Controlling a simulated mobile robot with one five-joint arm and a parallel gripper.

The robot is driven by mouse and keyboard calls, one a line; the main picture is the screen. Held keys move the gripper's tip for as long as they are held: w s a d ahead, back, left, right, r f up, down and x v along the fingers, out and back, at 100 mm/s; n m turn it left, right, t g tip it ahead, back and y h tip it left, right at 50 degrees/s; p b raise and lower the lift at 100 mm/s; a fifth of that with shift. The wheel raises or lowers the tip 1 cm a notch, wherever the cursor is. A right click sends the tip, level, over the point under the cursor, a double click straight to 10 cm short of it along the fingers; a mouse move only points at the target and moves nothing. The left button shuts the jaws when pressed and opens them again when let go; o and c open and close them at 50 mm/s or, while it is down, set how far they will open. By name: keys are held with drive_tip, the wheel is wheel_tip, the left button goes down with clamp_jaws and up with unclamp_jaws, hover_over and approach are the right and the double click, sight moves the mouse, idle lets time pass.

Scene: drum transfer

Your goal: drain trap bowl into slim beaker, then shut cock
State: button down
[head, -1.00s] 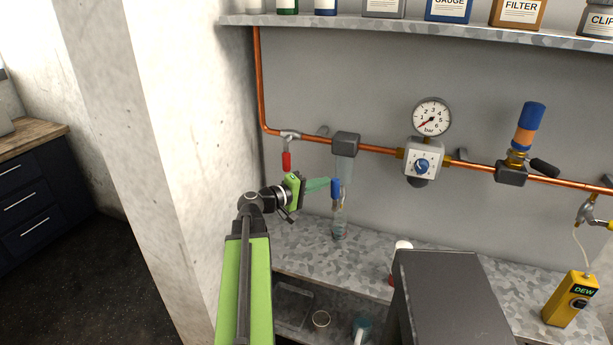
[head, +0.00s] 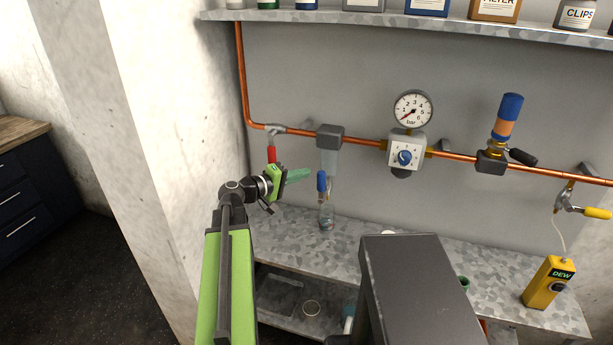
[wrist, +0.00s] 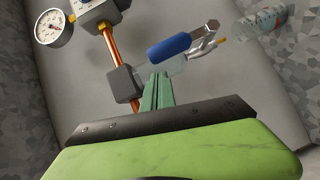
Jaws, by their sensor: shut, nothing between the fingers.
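The clear trap bowl (head: 329,162) hangs under a grey block on the copper pipe. Below it is the drain cock with its blue lever (head: 321,181); the lever also shows in the wrist view (wrist: 168,47), lying lengthwise along the bowl's line. The slim beaker (head: 326,217) stands upright on the bench under the cock with some bluish liquid low in it. It also shows in the wrist view (wrist: 264,22). My gripper (head: 309,172) has its green fingers together and empty, left of the bowl and just short of the lever. I cannot tell whether liquid is running.
A pressure gauge (head: 412,110) and regulator are to the right. A yellow DEW meter (head: 549,284) stands at the bench's right end. The bench right of the beaker is partly clear.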

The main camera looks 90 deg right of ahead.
drive_tip(key=d+p+v, duration=0.1)
drive_tip(key=v, duration=1)
drive_tip(key=shift+w+a, duration=0.15)
drive_tip(key=shift+w, duration=0.5)
